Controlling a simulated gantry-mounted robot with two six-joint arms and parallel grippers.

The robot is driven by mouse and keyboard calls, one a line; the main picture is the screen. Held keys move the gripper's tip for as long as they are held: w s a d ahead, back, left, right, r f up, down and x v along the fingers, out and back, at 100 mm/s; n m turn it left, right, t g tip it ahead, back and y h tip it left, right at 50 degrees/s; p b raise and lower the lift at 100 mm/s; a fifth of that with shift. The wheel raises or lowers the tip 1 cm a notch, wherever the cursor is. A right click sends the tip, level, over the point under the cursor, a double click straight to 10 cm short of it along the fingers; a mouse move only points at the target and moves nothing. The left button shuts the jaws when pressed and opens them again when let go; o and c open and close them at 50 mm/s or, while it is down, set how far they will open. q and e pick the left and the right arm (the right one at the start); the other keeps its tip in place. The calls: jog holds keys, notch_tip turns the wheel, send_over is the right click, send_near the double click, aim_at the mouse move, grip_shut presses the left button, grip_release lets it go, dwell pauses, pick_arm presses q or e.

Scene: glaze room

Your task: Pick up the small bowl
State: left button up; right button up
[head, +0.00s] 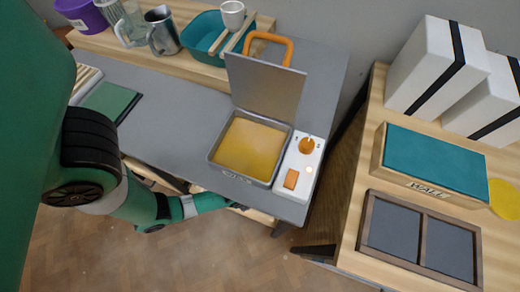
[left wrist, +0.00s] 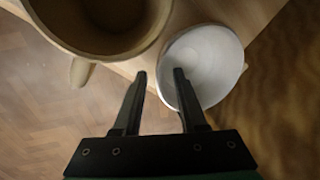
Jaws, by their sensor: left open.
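A small white bowl (left wrist: 215,60) stands on a wooden surface in the left wrist view, open side facing the camera. My left gripper (left wrist: 160,74) is open and empty at the bowl's left rim. One finger overlaps the bowl in the picture; the other lies outside it to the left. I cannot tell whether they touch. In the head view my left gripper (head: 240,207) reaches to the front edge of the grey table, and I cannot make out the bowl there. My right gripper is not in view.
A larger brown vessel with a handle (left wrist: 150,12) stands close to the bowl's left. A wooden shelf (head: 262,217) shows below the grey table (head: 185,110). A metal box with an open lid (head: 270,88) and a white control panel (head: 307,178) stand above on the table.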

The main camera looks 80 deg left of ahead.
pick_arm(q)
grip_shut()
dwell(1.4)
